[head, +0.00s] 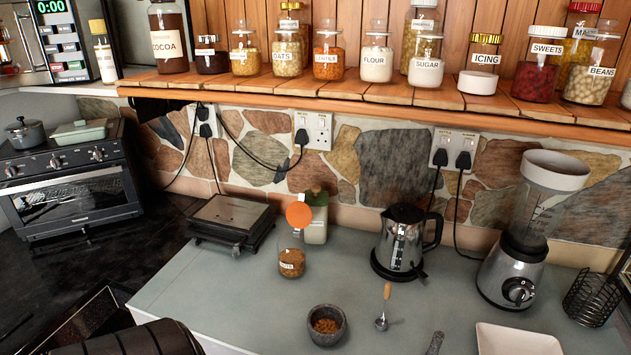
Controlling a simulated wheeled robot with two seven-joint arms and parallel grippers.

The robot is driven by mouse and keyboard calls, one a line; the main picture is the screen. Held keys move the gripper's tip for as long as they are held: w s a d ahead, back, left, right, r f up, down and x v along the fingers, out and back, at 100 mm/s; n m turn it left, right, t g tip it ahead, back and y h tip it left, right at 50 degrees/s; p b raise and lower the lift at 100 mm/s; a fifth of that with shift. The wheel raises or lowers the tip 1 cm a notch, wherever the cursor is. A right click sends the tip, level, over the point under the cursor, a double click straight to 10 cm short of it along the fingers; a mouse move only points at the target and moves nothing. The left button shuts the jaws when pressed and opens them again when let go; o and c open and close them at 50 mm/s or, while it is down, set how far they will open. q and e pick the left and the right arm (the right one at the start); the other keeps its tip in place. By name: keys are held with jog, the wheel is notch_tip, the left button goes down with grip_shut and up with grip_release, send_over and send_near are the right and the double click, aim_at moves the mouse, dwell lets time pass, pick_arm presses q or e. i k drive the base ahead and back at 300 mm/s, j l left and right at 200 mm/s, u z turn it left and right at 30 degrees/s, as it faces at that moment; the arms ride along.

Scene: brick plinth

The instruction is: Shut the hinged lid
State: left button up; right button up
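A clear glass jar (291,263) with brown contents and a pale label stands on the grey counter, left of the kettle. A round orange lid (299,214) stands raised, nearly upright, above the jar's far rim, its flat face towards me. The jar's mouth looks open; the hinge is too small to make out. A flat grill appliance (229,220) on the left of the counter has its top down. Neither of my grippers can be seen in the head view.
A pale container (316,222) stands close behind the orange lid. A steel kettle (403,240) and blender (515,265) are to the right. A stone mortar (327,325) and a small wooden-handled tool (384,308) are in front. The counter left of the jar is clear.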

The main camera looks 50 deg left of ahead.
aim_at(298, 214)
jog(key=u, duration=1.65)
